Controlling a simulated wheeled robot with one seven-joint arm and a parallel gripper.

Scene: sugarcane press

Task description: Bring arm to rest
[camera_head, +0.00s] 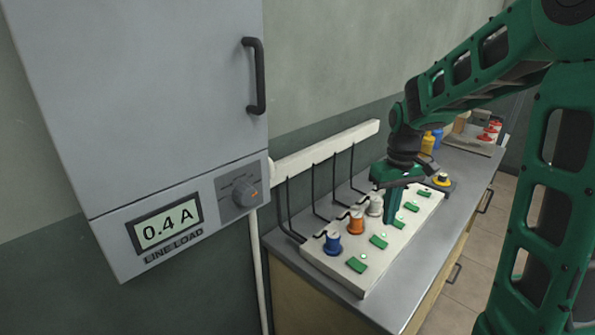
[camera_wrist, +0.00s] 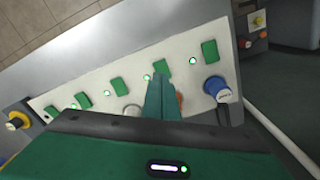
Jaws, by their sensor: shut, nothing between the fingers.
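My green arm reaches in from the right in the head view. My gripper (camera_head: 390,216) points down over the white panel on the bench, near its grey knob. Its fingers are together with nothing between them. In the wrist view the closed fingers (camera_wrist: 161,84) lie over the panel and partly cover the orange knob. I cannot tell whether the fingertips touch the panel.
The white panel (camera_head: 345,277) carries a blue knob (camera_head: 332,243), an orange knob (camera_head: 356,223), a grey knob (camera_head: 375,206) and several green rectangles. A grey cabinet (camera_head: 150,100) hangs at left; its LINE LOAD display (camera_head: 165,223) reads 0.4 A. Black cables rise behind the panel.

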